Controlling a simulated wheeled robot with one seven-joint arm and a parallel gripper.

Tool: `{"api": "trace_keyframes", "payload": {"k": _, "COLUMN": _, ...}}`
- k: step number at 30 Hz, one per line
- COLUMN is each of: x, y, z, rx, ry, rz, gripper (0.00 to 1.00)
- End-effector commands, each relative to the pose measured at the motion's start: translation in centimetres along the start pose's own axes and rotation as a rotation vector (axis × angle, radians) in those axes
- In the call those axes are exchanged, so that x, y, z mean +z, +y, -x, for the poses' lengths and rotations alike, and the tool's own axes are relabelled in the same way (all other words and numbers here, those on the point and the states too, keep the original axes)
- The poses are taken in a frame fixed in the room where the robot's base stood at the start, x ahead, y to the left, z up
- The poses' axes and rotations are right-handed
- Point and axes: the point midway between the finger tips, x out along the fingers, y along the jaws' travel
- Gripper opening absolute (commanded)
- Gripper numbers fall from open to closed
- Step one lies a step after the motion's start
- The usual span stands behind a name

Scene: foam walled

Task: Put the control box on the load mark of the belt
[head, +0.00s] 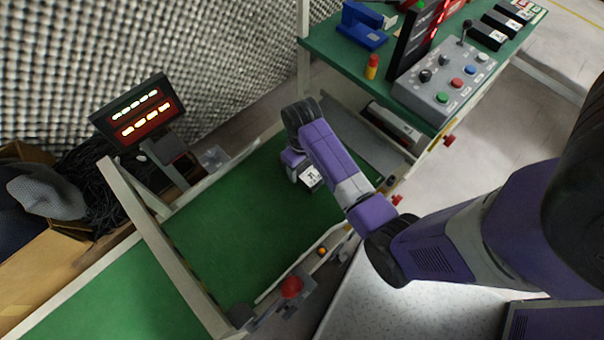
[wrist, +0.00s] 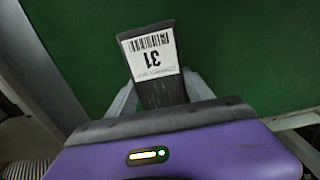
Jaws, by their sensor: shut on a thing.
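The control box (wrist: 167,92) is a dark block with a white label reading 31. In the wrist view it sits between the two fingers of my gripper (wrist: 160,98), which is shut on it. In the head view the control box (head: 311,177) shows mainly as its white label under my gripper (head: 300,170), mostly hidden by the arm. It is over the upper right part of the green belt (head: 225,235). I cannot tell whether it touches the belt. I cannot make out a load mark in either view.
A display (head: 138,112) stands left of the belt, and a frame post (head: 165,250) crosses the belt. A red button (head: 291,287) sits on the near rail. A green workbench (head: 330,40) at the top right holds a grey button panel (head: 445,82) and several labelled dark boxes.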

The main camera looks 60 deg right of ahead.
Motion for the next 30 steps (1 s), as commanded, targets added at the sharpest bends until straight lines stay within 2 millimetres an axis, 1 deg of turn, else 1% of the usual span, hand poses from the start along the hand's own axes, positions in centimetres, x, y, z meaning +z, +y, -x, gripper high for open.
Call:
{"api": "trace_keyframes", "payload": {"k": 6, "x": 0.1, "y": 0.0, "z": -3.0, "rx": -0.001, "ry": -0.003, "rz": 0.0, "gripper": 0.02}}
{"api": "trace_keyframes", "payload": {"k": 9, "x": 0.0, "y": 0.0, "z": -4.0, "rx": 0.0, "ry": -0.002, "rz": 0.0, "gripper": 0.02}}
{"api": "trace_keyframes", "payload": {"k": 20, "x": 0.0, "y": 0.0, "z": -4.2, "rx": 0.0, "ry": -0.001, "rz": 0.0, "gripper": 0.02}}
{"api": "trace_keyframes", "payload": {"k": 21, "x": 0.1, "y": 0.0, "z": -4.3, "rx": 0.0, "ry": -0.002, "rz": 0.0, "gripper": 0.62}}
{"api": "trace_keyframes", "payload": {"k": 23, "x": 0.1, "y": 0.0, "z": -4.3, "rx": 0.0, "ry": -0.002, "rz": 0.0, "gripper": 0.74}}
{"api": "trace_keyframes", "payload": {"k": 24, "x": 0.1, "y": 0.0, "z": -4.3, "rx": 0.0, "ry": -0.002, "rz": 0.0, "gripper": 0.81}}
{"api": "trace_keyframes", "payload": {"k": 30, "x": 0.1, "y": 0.0, "z": -4.3, "rx": 0.0, "ry": -0.002, "rz": 0.0, "gripper": 0.82}}
